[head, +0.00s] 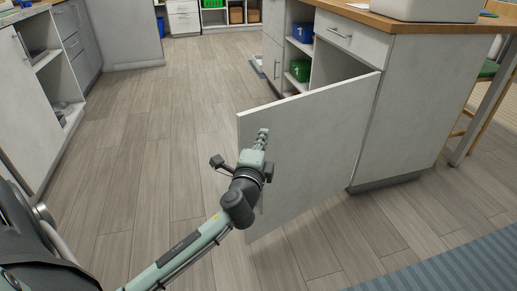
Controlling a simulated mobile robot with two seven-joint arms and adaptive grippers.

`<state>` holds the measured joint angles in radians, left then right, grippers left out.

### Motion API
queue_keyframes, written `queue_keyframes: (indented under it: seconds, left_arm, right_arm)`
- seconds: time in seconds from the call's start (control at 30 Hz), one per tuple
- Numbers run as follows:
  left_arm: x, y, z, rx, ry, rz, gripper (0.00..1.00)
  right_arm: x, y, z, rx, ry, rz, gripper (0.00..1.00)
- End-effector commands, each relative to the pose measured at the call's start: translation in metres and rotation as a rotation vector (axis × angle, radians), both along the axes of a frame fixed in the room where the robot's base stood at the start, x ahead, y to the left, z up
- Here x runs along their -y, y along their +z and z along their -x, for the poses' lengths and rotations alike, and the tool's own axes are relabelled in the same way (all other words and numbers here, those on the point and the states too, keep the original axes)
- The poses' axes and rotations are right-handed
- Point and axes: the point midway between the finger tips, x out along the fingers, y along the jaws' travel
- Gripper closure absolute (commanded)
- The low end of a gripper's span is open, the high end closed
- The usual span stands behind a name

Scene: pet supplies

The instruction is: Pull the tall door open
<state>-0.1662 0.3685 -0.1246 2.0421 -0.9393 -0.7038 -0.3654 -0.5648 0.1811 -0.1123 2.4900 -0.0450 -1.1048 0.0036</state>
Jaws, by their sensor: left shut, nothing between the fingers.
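The tall white door (325,140) stands swung out from the cabinet, hinged at its right edge on the cabinet's side panel. The cabinet's inside shows behind it. My left gripper (262,135) is shut and empty in front of the door's broad face, near its free left edge. Whether it touches the door I cannot tell. The door's handle is not clear; my left arm hides part of the door's lower left. My right gripper is not in view.
The cabinet's shelves hold a blue bin (303,32) and a green bin (300,70). The plank floor (175,120) between is clear. A blue rug (450,268) lies at lower right.

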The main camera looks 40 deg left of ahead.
Motion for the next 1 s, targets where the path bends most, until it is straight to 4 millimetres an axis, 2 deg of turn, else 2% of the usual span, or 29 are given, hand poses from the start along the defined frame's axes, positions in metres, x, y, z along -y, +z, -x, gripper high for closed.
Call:
queue_keyframes:
  seconds: [0.1, 0.23, 0.77, 0.87, 1.0]
  left_arm:
    - [-0.019, 0.0, -0.006, -0.002, 0.001, -0.005, 1.0]
    - [-0.03, 0.0, -0.011, -0.002, -0.001, -0.001, 1.0]
    - [-0.041, -0.002, -0.015, -0.003, -0.008, -0.003, 1.0]
    - [-0.058, -0.004, -0.023, -0.006, -0.038, -0.009, 1.0]
    - [-0.096, -0.003, -0.04, -0.006, -0.097, -0.011, 1.0]
  right_arm:
    - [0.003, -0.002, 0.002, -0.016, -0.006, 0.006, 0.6]
    - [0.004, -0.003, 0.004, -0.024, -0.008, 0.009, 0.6]
    - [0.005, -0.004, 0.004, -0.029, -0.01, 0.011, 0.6]
    - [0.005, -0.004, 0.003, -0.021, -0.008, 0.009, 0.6]
    - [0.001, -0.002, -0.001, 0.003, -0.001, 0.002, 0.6]
